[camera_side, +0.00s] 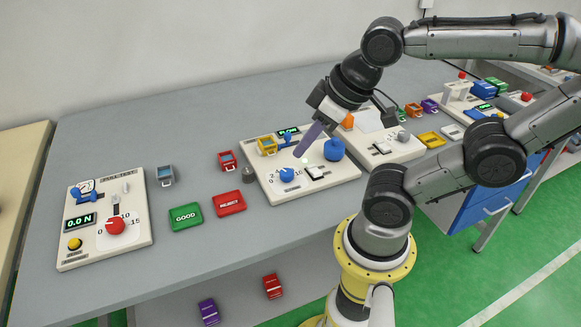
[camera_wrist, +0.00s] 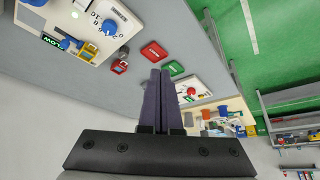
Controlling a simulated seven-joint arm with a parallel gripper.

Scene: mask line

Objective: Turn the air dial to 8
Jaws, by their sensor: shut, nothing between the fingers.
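The air dial appears to be the small blue knob (camera_side: 287,175) at the front left of the middle cream board (camera_side: 345,174), beside a printed number scale. The same blue knob (camera_wrist: 109,28) shows at the upper left of the wrist view, with numbers around it; which number it points at is too small to tell. My gripper (camera_side: 298,156) is shut and empty, its dark fingers slanting down over the board, behind and a little right of the knob and apart from it. The fingers (camera_wrist: 161,72) are together in the wrist view, right of the knob.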

